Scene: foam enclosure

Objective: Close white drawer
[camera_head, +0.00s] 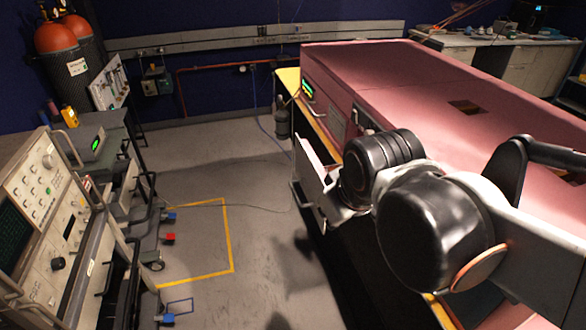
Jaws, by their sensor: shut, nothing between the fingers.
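The white drawer (309,176) stands pulled out from the front side of the bench under the pink enclosure. Its front panel faces the open floor to the left. My arm reaches in from the lower right, with its dark rounded joints close to the drawer's right side and covering part of it. A light grey curved part beside the drawer is partly hidden by these joints, and I cannot tell whether it touches the drawer. My gripper's fingers cannot be made out.
The pink enclosure (400,75) fills the right side, on a bench with a yellow edge. Instrument carts (45,230) and orange-topped gas cylinders (72,60) stand at the left. Grey floor (205,190) with yellow tape lies clear between. A thin cable crosses the floor.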

